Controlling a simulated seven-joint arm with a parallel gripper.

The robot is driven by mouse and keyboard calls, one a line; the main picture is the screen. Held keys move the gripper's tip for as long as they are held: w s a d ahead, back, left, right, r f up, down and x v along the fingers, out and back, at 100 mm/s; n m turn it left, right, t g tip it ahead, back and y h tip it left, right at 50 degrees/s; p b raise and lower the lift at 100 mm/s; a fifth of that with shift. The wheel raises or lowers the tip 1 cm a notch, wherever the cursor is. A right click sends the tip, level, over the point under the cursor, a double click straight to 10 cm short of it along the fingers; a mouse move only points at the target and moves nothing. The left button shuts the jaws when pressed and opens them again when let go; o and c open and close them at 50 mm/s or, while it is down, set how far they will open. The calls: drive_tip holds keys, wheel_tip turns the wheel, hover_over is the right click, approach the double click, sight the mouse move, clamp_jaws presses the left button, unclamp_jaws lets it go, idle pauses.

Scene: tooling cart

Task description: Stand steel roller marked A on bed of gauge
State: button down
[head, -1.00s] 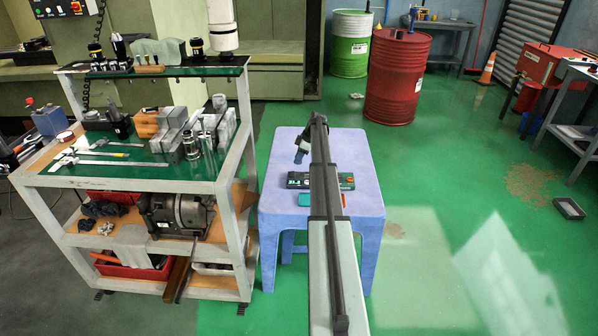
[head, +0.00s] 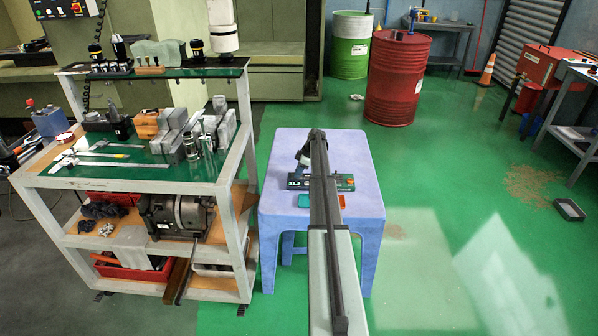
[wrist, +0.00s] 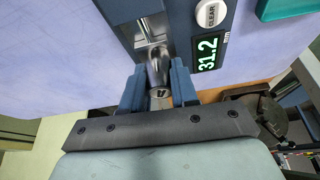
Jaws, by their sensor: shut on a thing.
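The steel roller (wrist: 158,72) is a shiny metal cylinder with a dark mark on its near end, which looks like an A. My gripper (wrist: 157,86) is shut on it, a blue finger on each side. The gauge (wrist: 184,42) is a dark blue unit with a round CLEAR button and a green display reading 31.2. Its bright metal bed (wrist: 149,30) lies just beyond the roller's far end. I cannot tell whether roller and bed touch. In the head view the gauge (head: 345,181) lies on the stool, and my arm hides the gripper's fingers and the roller.
The pale blue stool (head: 278,205) stands right of the tooling cart (head: 130,186), which holds metal blocks, cylinders and calipers. A red drum (head: 398,80) stands behind. Floor to the right is mostly clear.

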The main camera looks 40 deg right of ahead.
drive_tip(key=c, duration=0.9)
unclamp_jaws()
drive_tip(key=shift+o, duration=0.2)
drive_tip(key=shift+r, duration=0.1)
drive_tip(key=v, duration=1.2)
